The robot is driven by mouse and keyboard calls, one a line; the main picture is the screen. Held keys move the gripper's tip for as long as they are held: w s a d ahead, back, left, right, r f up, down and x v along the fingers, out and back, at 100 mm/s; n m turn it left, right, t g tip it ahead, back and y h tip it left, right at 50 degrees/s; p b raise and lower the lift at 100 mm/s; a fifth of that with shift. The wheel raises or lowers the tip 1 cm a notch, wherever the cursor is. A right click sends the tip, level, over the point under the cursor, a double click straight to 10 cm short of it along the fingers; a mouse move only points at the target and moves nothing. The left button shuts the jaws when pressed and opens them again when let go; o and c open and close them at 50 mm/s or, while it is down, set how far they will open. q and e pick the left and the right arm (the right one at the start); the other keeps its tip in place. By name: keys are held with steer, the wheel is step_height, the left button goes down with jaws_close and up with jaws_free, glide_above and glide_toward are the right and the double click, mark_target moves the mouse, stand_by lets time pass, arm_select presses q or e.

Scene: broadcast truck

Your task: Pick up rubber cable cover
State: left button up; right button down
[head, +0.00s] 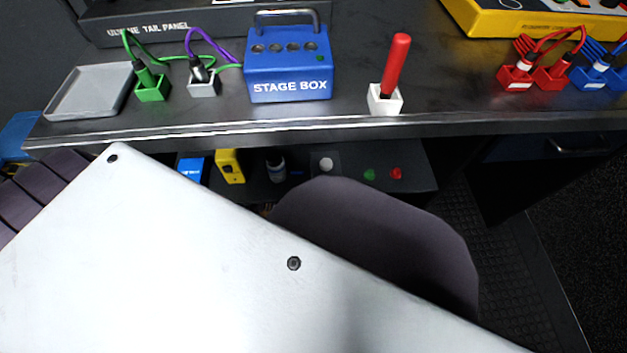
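I cannot pick out the rubber cable cover with certainty. A dark strip with a textured, tread-like surface (500,235) lies on the floor below the bench at the right and may be it. It runs from under the bench toward the bottom right, and its near left part is hidden behind a large pale panel and a dark rounded shape. Neither of my grippers shows in the head view.
The dark bench (350,120) spans the view. On it are a grey tray (90,92), the blue stage box (288,65), a red stick in a white holder (385,100) and several plugs in coloured blocks. A low shelf (400,160) sits beneath.

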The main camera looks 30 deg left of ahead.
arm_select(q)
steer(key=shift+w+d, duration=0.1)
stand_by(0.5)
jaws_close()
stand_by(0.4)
